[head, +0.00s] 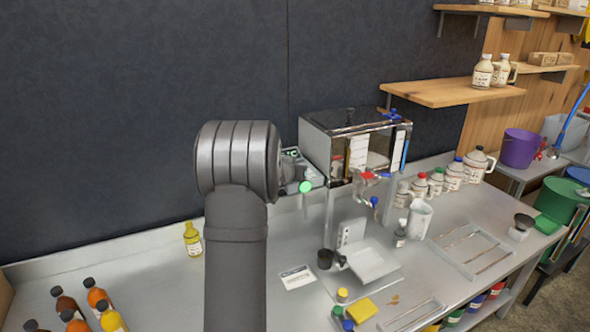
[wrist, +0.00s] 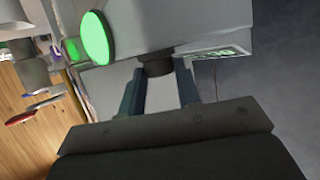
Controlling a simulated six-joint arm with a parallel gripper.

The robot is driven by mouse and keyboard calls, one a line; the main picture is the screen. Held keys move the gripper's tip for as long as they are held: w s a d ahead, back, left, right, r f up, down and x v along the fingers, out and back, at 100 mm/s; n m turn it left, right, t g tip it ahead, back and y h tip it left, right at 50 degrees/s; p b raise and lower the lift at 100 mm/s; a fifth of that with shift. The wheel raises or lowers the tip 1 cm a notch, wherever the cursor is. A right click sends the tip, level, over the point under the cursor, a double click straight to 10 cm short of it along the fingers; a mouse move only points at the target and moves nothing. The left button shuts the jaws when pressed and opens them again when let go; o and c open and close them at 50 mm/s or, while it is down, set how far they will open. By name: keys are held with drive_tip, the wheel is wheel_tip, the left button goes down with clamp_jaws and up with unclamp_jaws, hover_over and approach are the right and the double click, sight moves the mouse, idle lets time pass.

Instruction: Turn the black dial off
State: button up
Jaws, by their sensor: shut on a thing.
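The black dial (wrist: 157,68) is a short dark knob on a grey control box (wrist: 215,25) in the wrist view. My gripper (wrist: 160,82) has one finger on each side of the dial and is shut on it. A lit green display (wrist: 213,53) shows beside the dial, and a round green button (wrist: 94,38) sticks out of the box. In the head view the green button (head: 305,187) shows just right of my arm. The dial and my fingertips are hidden there behind the arm. The dial's pointer mark cannot be seen.
A clear-walled evaporator tank (head: 355,140) with red and blue valves stands right of my arm. A white jug (head: 417,218), a scale (head: 372,262) and several bottles stand on the metal counter (head: 140,290). A dark wall (head: 140,100) lies behind.

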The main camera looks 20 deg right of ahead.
drive_tip(key=shift+d+r+n+t+y, duration=0.1)
drive_tip(key=shift+r+n+t+y, duration=0.2)
drive_tip(key=shift+n+t, duration=0.1)
drive_tip(key=shift+f+n+y, duration=0.15)
drive_tip(key=shift+n+y, duration=0.15)
drive_tip(key=o, duration=1)
drive_tip(key=shift+s+f, duration=0.1)
drive_tip(key=shift+c, duration=0.2)
drive_tip(key=shift+s, duration=0.1)
drive_tip(key=v, duration=1.7)
